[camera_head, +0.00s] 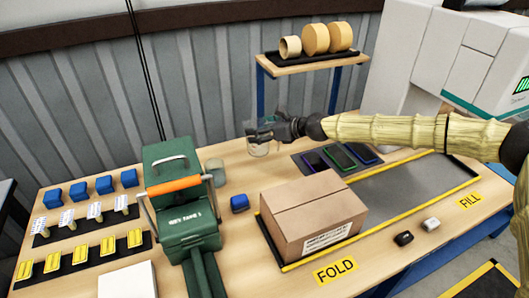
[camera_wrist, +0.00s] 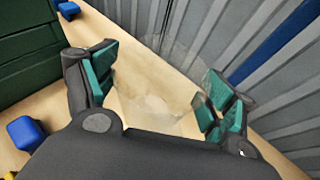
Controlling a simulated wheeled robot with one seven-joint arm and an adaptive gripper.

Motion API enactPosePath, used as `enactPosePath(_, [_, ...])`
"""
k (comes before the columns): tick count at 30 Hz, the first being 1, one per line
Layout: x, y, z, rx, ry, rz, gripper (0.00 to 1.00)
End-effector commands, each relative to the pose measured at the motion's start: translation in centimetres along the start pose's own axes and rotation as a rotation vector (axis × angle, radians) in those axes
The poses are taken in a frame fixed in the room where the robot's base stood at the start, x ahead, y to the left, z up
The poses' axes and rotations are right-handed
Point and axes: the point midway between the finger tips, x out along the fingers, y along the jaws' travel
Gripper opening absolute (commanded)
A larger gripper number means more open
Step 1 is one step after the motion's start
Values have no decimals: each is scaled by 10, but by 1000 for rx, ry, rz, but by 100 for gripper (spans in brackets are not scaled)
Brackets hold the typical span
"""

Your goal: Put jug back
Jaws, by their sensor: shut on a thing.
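A clear, see-through jug (camera_head: 258,149) is at the back of the table, near the grey wall. My gripper (camera_head: 265,126) reaches in from the right and is shut on the jug at its upper part. In the wrist view the jug shows only as a faint clear outline (camera_wrist: 155,88) between the green-padded fingers (camera_wrist: 155,95). The fingers stand wide apart around it. I cannot tell whether the jug's base touches the table.
A green tape machine (camera_head: 185,215) with an orange handle stands left of the jug, with a greyish clear cup (camera_head: 215,172) beside it. A closed carton (camera_head: 313,213) is in front. Dark trays (camera_head: 340,158) lie to the right. A raised shelf (camera_head: 310,63) holds tape rolls.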

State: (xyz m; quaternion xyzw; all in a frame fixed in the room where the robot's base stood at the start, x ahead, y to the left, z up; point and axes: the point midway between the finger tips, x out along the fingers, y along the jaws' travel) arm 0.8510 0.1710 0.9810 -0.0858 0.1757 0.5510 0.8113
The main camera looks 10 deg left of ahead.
Motion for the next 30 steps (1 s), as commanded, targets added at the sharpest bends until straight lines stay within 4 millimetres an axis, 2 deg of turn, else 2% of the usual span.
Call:
enactPosePath(6, [9,-1,-23,1,0,1,54])
enactPosePath(14, [15,-2,-36,0,0,1,54])
enactPosePath(24, [27,-4,-66,2,0,1,54])
enactPosePath(30, [28,-4,-69,-1,-1,0,54])
